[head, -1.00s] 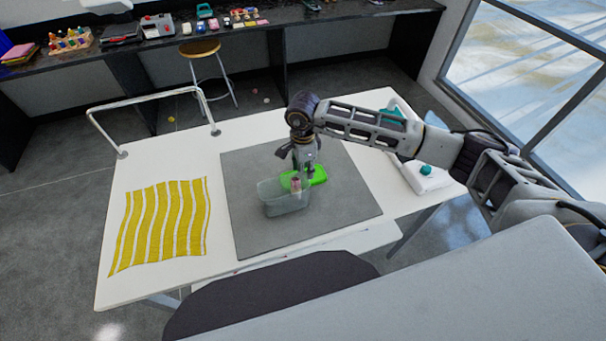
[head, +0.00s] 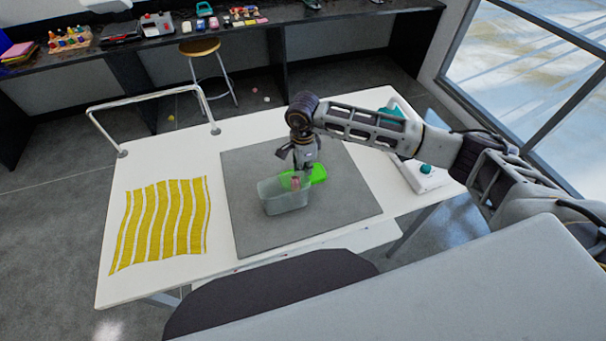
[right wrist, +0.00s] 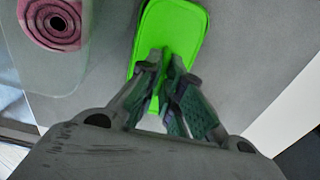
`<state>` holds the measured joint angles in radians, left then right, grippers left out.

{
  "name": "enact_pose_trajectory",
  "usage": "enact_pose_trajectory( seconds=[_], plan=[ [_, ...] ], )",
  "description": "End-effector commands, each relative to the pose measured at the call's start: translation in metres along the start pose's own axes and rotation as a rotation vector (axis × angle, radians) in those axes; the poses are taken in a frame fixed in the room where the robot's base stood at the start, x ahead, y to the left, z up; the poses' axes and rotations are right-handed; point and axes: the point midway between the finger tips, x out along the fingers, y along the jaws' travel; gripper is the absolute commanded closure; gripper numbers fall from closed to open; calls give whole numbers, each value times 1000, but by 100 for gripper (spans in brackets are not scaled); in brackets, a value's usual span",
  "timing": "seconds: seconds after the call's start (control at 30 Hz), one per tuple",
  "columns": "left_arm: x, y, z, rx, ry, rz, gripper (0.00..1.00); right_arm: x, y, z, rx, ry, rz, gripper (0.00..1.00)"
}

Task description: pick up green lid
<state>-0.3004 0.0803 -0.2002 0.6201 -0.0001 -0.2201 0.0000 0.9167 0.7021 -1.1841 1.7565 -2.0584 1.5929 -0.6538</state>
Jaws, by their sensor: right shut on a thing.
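The bright green lid (head: 318,175) lies on the grey mat, just behind and to the right of a clear container (head: 286,197). My right gripper (head: 304,167) reaches down over the lid from above. In the right wrist view, the fingers of my right gripper (right wrist: 168,78) are close together on the green lid (right wrist: 178,32), shut on it around its near part. The fingertips' exact contact is partly hidden by the fingers. I cannot tell whether the lid is lifted off the mat. My left gripper is not in view.
A pink roll (right wrist: 58,22) stands in the container, close beside the gripper. A yellow striped cloth (head: 160,225) lies at the left of the white table (head: 125,285). A white device with a teal knob (head: 426,170) sits at the right. The grey mat (head: 260,238) has free room in front.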

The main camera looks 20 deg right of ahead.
Motion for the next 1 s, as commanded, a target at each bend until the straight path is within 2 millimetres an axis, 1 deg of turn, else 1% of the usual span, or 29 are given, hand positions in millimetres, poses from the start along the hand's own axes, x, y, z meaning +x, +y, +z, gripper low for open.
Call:
enact_pose_trajectory(
  seconds=[0.27,0.47,0.67,0.77,1.0],
  plan=[
    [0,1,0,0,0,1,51,-2,0,0,0,0,-1,100],
    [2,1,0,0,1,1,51,-12,-1,0,0,0,-2,100],
    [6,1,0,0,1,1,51,-37,-1,0,0,0,-4,100],
    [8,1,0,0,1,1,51,-55,-1,0,0,0,-4,100],
    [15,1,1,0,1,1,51,-103,-1,0,0,0,-5,100]
  ],
)
